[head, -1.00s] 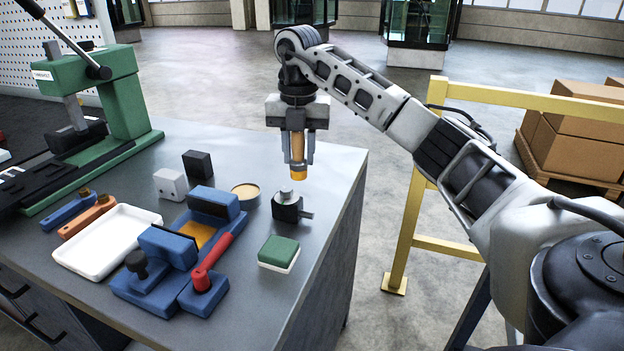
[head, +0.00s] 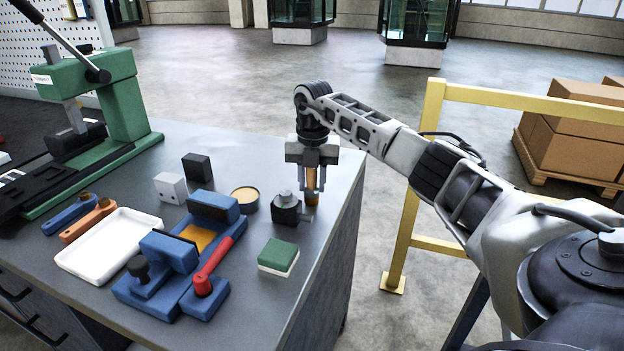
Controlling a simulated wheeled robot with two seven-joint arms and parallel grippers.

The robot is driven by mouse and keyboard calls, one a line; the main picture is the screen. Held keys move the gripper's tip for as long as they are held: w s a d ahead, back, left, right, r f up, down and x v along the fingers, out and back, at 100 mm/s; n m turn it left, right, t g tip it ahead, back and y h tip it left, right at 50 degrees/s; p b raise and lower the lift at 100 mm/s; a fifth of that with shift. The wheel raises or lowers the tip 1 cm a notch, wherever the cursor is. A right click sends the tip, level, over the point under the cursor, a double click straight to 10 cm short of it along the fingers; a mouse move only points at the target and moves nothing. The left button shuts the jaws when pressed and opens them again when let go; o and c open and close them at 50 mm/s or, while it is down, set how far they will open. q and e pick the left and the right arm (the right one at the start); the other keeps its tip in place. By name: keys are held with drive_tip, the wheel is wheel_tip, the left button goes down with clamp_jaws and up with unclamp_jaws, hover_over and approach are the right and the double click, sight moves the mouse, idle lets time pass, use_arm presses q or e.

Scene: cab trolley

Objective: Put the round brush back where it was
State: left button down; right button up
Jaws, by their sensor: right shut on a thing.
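My right gripper (head: 312,190) is shut on the round brush (head: 312,182), an upright brush with an orange-brown body. It holds the brush near the right edge of the grey bench (head: 240,285), just right of a small dark block with a grey knob (head: 286,210). The brush's lower end is close to the bench top; I cannot tell whether it touches. The fingers hide part of the brush. My left gripper is not in view.
A green and white block (head: 278,255), a blue vise with a red handle (head: 212,262), a white tray (head: 110,246), a round tin (head: 245,199) and two small blocks stand nearby. A green press (head: 120,95) is at left. A yellow rail (head: 410,215) stands right of the bench.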

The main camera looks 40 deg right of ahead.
drive_tip(key=shift+f, duration=0.1)
drive_tip(key=o, duration=1)
wheel_tip(320, 180, up, 12)
drive_tip(key=shift+s+r+b, duration=0.1)
drive_tip(key=shift+r+b, duration=0.05)
drive_tip(key=shift+b, duration=0.2)
